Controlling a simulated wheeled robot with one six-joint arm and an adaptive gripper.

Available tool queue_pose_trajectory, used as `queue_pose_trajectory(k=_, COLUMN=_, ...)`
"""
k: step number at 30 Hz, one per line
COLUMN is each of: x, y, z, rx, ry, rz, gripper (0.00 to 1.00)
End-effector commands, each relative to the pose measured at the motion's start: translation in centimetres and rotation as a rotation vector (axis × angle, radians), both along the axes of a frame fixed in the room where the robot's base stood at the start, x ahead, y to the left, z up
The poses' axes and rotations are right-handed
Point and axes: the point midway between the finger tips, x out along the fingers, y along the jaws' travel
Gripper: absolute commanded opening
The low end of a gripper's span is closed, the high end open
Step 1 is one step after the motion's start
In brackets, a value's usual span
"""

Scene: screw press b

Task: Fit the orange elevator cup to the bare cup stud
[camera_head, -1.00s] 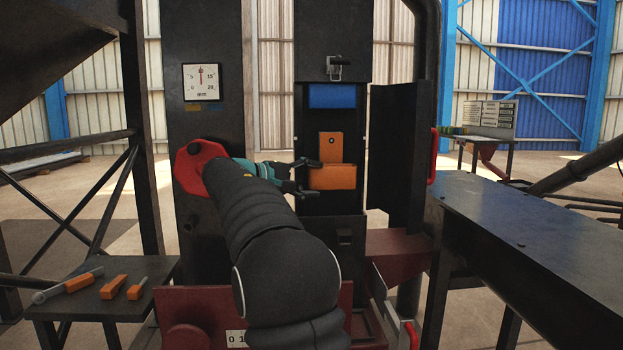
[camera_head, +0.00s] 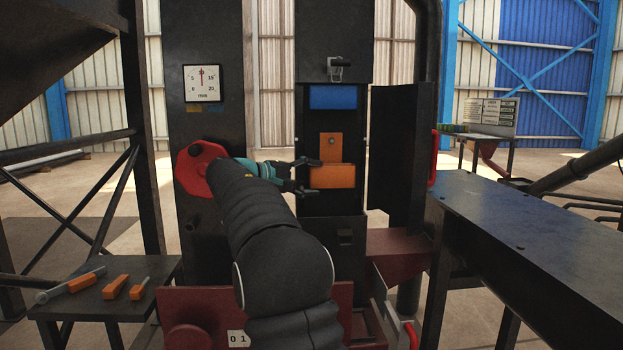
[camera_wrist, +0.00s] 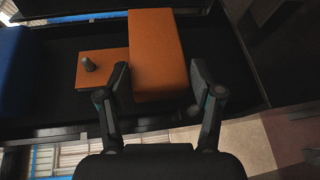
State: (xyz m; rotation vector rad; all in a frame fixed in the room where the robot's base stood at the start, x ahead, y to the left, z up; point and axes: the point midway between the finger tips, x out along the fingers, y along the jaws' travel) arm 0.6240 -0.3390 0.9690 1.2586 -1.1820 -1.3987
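The orange cup (camera_head: 332,176) sits in the tall dark opening of the machine. Its orange back plate (camera_head: 331,145) rises above it, with a grey stud end showing through. In the wrist view the cup (camera_wrist: 158,50) lies between my fingers and the stud (camera_wrist: 88,63) stands out from the plate (camera_wrist: 100,75). My gripper (camera_head: 312,177) is open, with one finger above and one below the cup's left end. In the wrist view the left finger is close against the cup and a small gap shows at the right finger (camera_wrist: 203,90). The stud's base is hidden.
A blue cup (camera_head: 332,96) hangs higher in the opening. The open dark door (camera_head: 398,147) stands to its right. A side table (camera_head: 104,297) holds orange-handled tools. A gauge (camera_head: 202,83) is on the left column.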

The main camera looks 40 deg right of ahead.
Motion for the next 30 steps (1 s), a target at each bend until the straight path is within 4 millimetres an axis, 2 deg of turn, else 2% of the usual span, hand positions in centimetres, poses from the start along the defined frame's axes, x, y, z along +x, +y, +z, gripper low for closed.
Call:
queue_pose_trajectory(k=1, x=0.0, y=0.0, z=0.0, rx=0.0, ry=0.0, rz=0.0, gripper=0.81)
queue_pose_trajectory(k=3, x=0.0, y=0.0, z=0.0, rx=0.0, ry=0.0, rz=0.0, gripper=0.93)
queue_pose_trajectory(k=14, x=-0.1, y=0.1, z=0.0, rx=0.0, ry=0.0, rz=0.0, gripper=0.93)
queue_pose_trajectory(k=26, x=-2.9, y=1.8, z=-0.4, rx=0.0, ry=-0.002, rz=0.001, gripper=0.93)
queue_pose_trajectory(k=28, x=-2.8, y=1.6, z=0.3, rx=0.029, ry=-0.001, rz=-0.001, gripper=0.93)
queue_pose_trajectory(k=30, x=-2.1, y=1.2, z=0.3, rx=0.027, ry=0.003, rz=0.0, gripper=0.93)
